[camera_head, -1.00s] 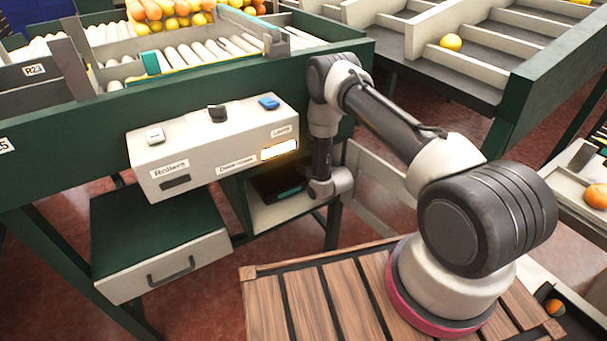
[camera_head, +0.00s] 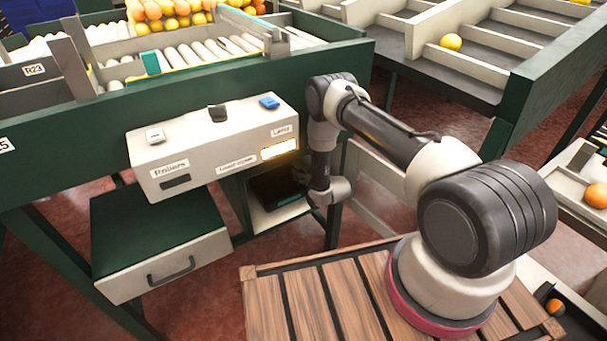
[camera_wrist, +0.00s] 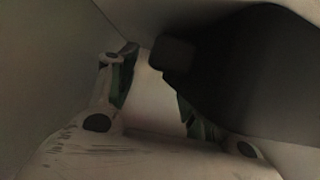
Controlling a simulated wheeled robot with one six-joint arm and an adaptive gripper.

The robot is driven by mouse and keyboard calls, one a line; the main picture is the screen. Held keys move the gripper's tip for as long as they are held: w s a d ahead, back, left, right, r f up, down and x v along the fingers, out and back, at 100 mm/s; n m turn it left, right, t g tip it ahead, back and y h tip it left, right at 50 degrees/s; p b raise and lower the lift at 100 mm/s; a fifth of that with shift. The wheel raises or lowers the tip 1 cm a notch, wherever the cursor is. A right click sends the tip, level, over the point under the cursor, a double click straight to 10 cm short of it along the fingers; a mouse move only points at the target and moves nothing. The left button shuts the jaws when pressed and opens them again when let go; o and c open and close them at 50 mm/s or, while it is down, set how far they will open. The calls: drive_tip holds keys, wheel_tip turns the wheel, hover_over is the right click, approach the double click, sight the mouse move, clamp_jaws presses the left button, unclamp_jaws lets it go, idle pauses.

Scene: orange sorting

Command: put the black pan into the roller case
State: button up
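The black pan (camera_head: 272,190) lies inside the open case (camera_head: 298,211) under the right end of the control box. In the wrist view the pan (camera_wrist: 255,75) is a large dark shape at the right, with a short dark tab pointing left. My gripper (camera_head: 300,172) is at the right side of the case opening, partly hidden by my wrist. In the wrist view my gripper (camera_wrist: 155,78) has its two green-padded fingers apart, with nothing clearly between them. The pan is close beside the right finger; contact cannot be told.
The control box (camera_head: 213,148) labelled "Rollers" hangs just above the case. A drawer with a green top (camera_head: 157,232) stands to its left. A green table leg (camera_head: 334,222) is just right of the opening. A wooden platform (camera_head: 300,290) lies in front.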

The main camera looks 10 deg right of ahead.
drive_tip(key=v, duration=1.2)
drive_tip(key=shift+r, duration=0.15)
drive_tip(key=shift+s, duration=0.1)
